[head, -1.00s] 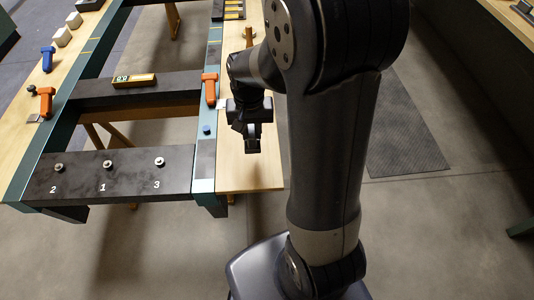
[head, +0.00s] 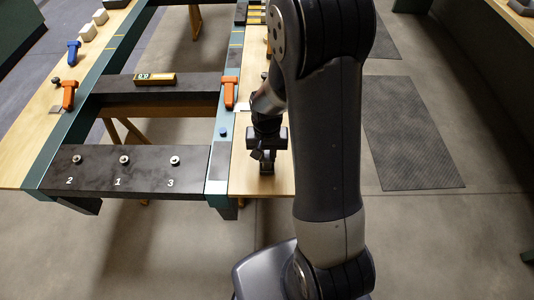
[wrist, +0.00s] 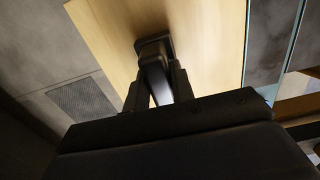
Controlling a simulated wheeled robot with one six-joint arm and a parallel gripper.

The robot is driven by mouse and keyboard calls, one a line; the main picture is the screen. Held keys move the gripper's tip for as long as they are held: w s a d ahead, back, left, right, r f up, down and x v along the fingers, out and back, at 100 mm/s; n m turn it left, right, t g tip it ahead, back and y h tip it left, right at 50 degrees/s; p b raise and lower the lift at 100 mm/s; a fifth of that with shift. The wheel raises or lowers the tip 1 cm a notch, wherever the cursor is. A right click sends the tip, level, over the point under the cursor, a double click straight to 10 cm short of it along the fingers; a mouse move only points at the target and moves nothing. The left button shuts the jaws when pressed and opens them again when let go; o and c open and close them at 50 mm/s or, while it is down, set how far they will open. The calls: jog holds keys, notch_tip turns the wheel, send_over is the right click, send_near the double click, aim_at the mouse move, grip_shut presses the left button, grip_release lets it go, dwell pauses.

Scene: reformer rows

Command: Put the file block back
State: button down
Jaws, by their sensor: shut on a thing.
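My gripper (wrist: 156,88) is shut on a dark block, which I take as the file block (wrist: 153,62). It shows between the fingers in the wrist view, with its wider end against the background of a pale wooden top (wrist: 105,25). In the head view my gripper (head: 267,165) is over the near right strip of the wooden top (head: 245,172), and the block is hard to tell from the dark fingers. I cannot tell whether the block touches the wood.
A dark beam with three numbered studs (head: 124,160) lies left of my gripper. Bare floor and a dark mat (head: 410,130) lie right.

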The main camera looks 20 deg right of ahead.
aim_at(267, 154)
jog(key=shift+f, duration=0.2)
jog(key=c, duration=1.2)
grip_release()
jog(key=shift+r, duration=0.1)
notch_tip(267, 154, up, 12)
jog(key=shift+r, duration=0.15)
